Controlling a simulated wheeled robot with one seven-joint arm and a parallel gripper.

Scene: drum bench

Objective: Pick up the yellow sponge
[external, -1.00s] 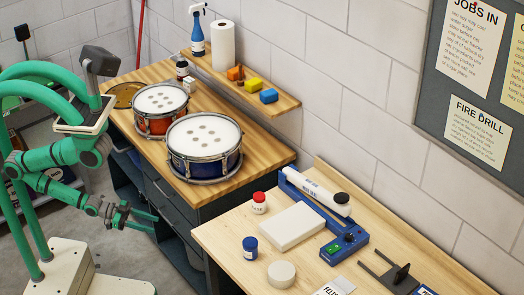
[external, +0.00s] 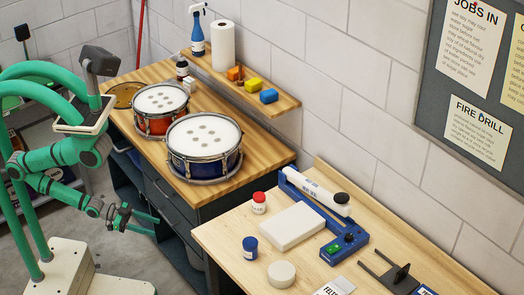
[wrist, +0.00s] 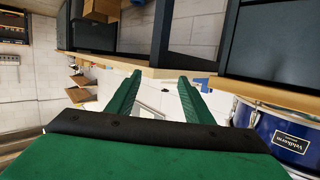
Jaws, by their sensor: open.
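The yellow sponge (external: 253,84) lies on the wooden wall shelf (external: 284,103) in the external view, between an orange block (external: 235,73) and a blue block (external: 268,96). My gripper (external: 154,224) is at the lower left, in front of the drum bench and well below the shelf, far from the sponge. Its two fingers are apart with nothing between them. In the wrist view my gripper's green fingers (wrist: 158,97) also stand apart and empty. I cannot make out the sponge in the wrist view.
A red drum (external: 159,108) and a blue drum (external: 204,147) stand on the bench below the shelf. A spray bottle (external: 197,34) and a paper roll (external: 223,45) stand at the shelf's left end. A second table (external: 226,238) at the right holds jars and a white block.

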